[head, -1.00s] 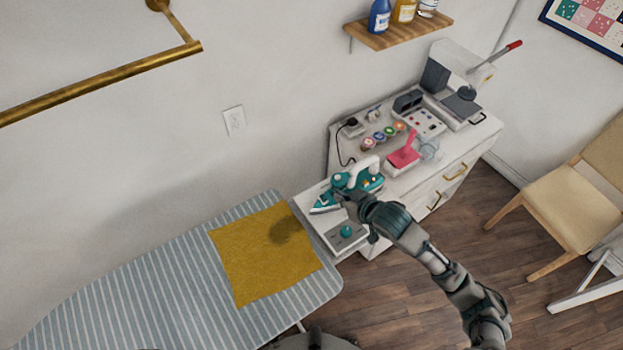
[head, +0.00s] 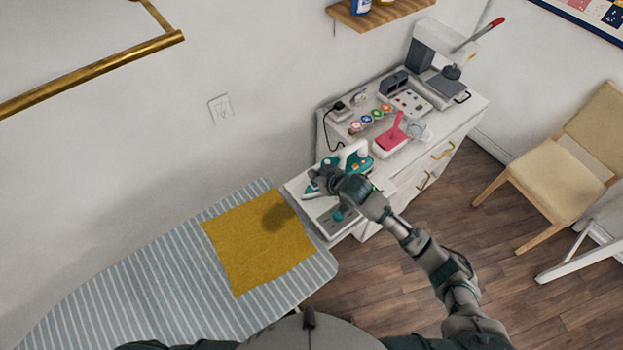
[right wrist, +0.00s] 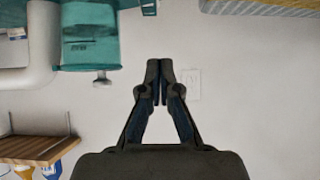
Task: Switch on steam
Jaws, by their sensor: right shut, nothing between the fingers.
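The teal and white iron (head: 360,165) rests on the stand (head: 322,220) at the left end of the white cabinet. A round teal knob (head: 340,213) sits on the stand's front panel. My right gripper (head: 326,178) is in front of the iron and hides part of it. In the right wrist view my right gripper (right wrist: 159,82) is shut and empty. My left gripper is out of view.
A striped ironing board (head: 130,285) with a yellow cloth (head: 255,245) stands at left. The cabinet holds a pink tool (head: 393,138), several colored spools and a press (head: 440,75). A chair (head: 570,165) is at right. A wall outlet (head: 220,108) is behind.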

